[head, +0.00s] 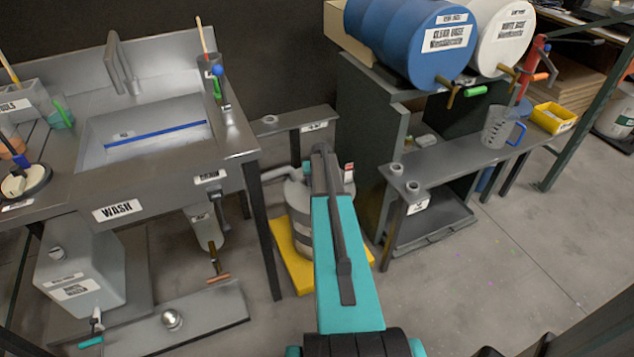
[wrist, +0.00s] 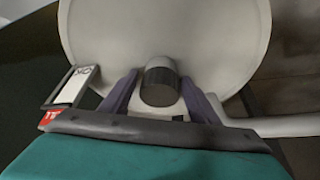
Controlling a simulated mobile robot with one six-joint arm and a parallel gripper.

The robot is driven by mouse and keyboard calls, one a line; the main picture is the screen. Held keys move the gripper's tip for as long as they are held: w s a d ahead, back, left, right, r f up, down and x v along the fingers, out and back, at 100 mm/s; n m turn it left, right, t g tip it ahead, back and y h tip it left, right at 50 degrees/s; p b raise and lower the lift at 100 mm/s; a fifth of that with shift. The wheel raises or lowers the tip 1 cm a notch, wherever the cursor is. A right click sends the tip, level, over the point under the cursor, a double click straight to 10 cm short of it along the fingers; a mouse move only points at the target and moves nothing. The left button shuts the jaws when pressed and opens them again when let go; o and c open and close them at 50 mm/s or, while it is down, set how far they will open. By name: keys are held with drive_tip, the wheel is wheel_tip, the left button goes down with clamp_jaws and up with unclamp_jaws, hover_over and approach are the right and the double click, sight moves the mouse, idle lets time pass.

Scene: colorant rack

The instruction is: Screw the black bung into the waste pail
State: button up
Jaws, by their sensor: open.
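The waste pail (head: 297,222) is a light grey round vessel on a yellow base, partly hidden behind my teal arm in the head view. Its pale round top (wrist: 215,40) fills much of the wrist view. The black bung (wrist: 160,76), a short dark cylinder with a greyer near end, stands at the pail's top. My gripper (wrist: 159,84) is open, with one purple-grey finger on each side of the bung. A small gap seems to show on each side. The bung's lower edge and its thread are hidden, so I cannot tell how deep it sits.
A pale pipe (head: 276,173) runs to the pail from the left. The sink bench (head: 180,170) stands left of it. The grey shelf unit (head: 440,162) with drums stands to the right. A white-and-red tag (wrist: 72,86) is close to my gripper's left.

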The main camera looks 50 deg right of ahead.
drive_tip(key=shift+f+n+t+y+b, duration=0.15)
drive_tip(key=shift+n+y, duration=0.35)
drive_tip(key=shift+n, duration=0.9)
drive_tip(key=shift+r+n+t+y+b, duration=0.1)
drive_tip(key=shift+n+t+y+b, duration=0.3)
drive_tip(key=shift+n, duration=1)
drive_tip(key=shift+s+a+n+y+b, duration=0.1)
drive_tip(key=shift+n+y+b, duration=0.3)
drive_tip(key=shift+n, duration=0.9)
drive_tip(key=shift+a+n+y+b, duration=0.1)
drive_tip(key=shift+n+y, duration=0.6)
drive_tip(key=shift+n, duration=0.6)
drive_tip(key=shift+c, duration=0.7)
